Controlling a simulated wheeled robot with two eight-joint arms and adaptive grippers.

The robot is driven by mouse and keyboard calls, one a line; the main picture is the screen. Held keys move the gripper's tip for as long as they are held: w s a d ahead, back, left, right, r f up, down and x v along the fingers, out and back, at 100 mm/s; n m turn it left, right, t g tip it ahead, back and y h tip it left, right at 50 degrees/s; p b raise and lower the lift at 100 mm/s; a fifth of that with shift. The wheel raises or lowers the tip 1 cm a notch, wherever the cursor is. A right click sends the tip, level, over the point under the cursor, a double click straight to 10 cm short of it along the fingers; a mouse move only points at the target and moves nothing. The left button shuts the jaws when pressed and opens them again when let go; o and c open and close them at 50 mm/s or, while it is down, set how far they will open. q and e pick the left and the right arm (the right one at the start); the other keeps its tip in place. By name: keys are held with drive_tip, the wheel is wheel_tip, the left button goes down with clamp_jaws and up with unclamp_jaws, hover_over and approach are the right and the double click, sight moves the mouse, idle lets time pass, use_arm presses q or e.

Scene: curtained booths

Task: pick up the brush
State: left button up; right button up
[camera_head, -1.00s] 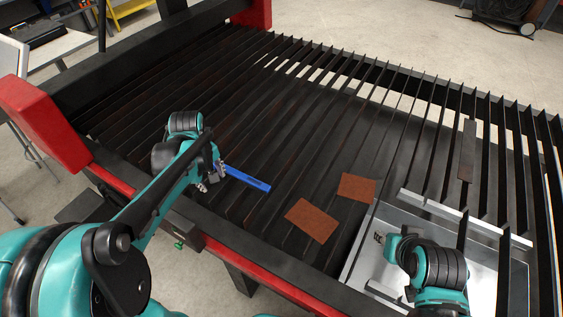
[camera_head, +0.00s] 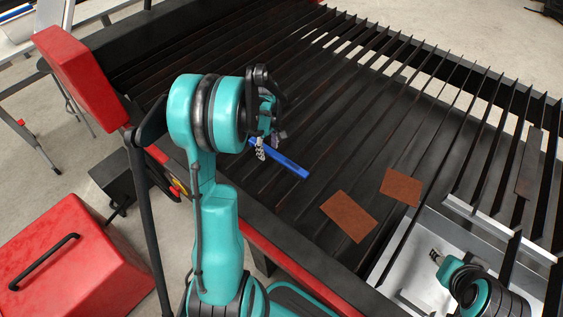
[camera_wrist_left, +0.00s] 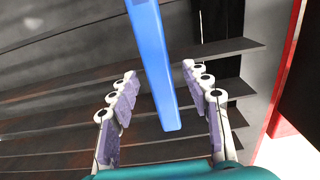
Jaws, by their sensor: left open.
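The brush shows as a long blue bar (camera_head: 283,162) lying on the dark slatted bed; its left end is hidden behind my left gripper (camera_head: 269,146). In the left wrist view the blue bar (camera_wrist_left: 155,65) runs from the top edge down between the two fingers of my left gripper (camera_wrist_left: 160,73). The fingers are apart, with a gap on both sides of the bar. I cannot tell how far below the fingertips it lies. My right gripper (camera_head: 436,257) is over the metal tray at the lower right, away from the brush; its jaws are too small to read.
Two brown rusty plates (camera_head: 349,216) and (camera_head: 401,187) lie on the slats right of the brush. A metal tray (camera_head: 411,256) sits at the lower right. A red-edged frame borders the bed; a red box (camera_head: 75,265) stands at lower left. Slats beyond the brush are clear.

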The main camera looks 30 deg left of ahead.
use_arm(q)
drive_tip(key=shift+f, duration=0.55)
clamp_jaws()
drive_tip(key=shift+r, duration=0.15)
wheel_tip(320, 180, up, 4)
drive_tip(key=shift+r+p, duration=0.1)
drive_tip(key=shift+p, duration=0.85)
drive_tip(key=w+d+r+p, duration=0.2)
drive_tip(key=d+r, duration=0.4)
drive_tip(key=d, duration=0.5)
drive_tip(key=shift+w+d+r+p, duration=0.2)
drive_tip(key=shift+d+r+p, duration=0.05)
drive_tip(key=shift+r+p, duration=0.1)
